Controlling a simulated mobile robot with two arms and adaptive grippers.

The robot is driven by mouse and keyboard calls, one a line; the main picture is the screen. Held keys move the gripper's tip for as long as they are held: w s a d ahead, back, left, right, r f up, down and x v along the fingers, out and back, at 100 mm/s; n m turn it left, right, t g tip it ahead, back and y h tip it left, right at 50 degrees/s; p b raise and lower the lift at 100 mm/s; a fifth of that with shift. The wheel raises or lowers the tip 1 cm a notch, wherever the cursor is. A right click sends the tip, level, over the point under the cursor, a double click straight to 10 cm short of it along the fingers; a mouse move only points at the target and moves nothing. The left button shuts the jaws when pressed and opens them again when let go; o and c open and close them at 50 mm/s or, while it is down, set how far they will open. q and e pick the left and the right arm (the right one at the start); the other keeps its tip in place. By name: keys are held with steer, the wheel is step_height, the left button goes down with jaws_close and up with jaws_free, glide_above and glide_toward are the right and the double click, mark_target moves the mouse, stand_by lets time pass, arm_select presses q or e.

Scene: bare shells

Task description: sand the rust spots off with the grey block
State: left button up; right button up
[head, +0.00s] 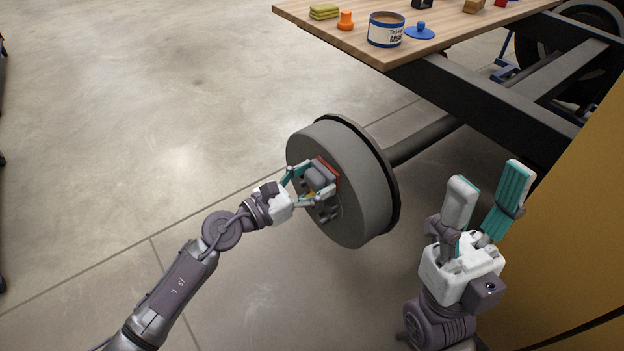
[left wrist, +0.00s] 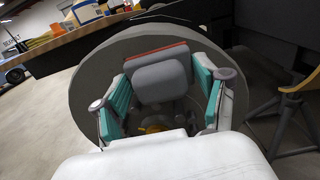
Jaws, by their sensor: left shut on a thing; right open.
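The grey block (head: 316,177) has a red layer on its far side and is at the outer face of the grey drum (head: 305,147). My left gripper (head: 310,183) is shut on the block. In the left wrist view the block (left wrist: 160,80) sits between the teal finger pads, its red edge (left wrist: 155,54) toward the drum (left wrist: 85,95). I cannot tell whether it touches the drum. I make out no rust spots; the block and gripper hide part of the drum face. My right gripper (head: 488,180) is open and empty, right of the drum, fingers pointing up.
A wooden bench (head: 350,38) at the top holds a labelled tin (head: 385,30), a blue lid (head: 420,31), an orange item (head: 345,20) and a yellow-green block (head: 323,11). Dark frame beams (head: 480,95) and a yellow panel (head: 575,215) stand right. Floor at left is clear.

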arm_select(q)
steer(key=shift+w+d, duration=0.25)
steer(key=shift+d, duration=0.15)
